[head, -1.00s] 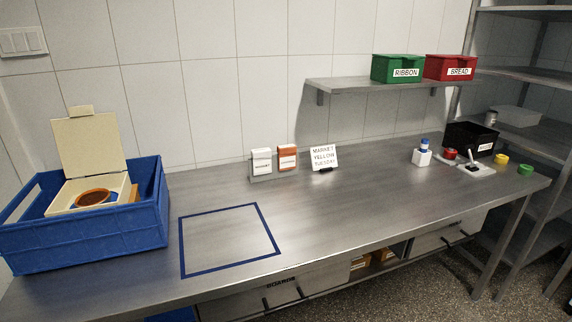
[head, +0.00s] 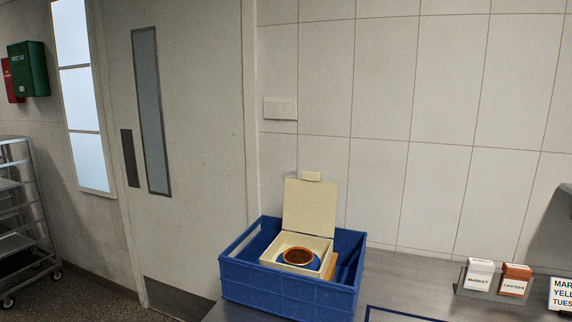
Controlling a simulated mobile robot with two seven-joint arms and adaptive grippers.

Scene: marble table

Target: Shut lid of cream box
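The cream box (head: 268,256) sits inside a blue crate (head: 290,291) on the metal table. Its lid (head: 310,207) stands open, upright at the back, with a small tab on its top edge. The crate's front wall hides the lower part of the box. Neither of my grippers shows in the head view.
A wooden-coloured piece (head: 331,266) stands in the crate right of the box. White and orange card holders (head: 497,279) stand on the table at right. A blue outline (head: 400,316) marks the tabletop. A door is at left.

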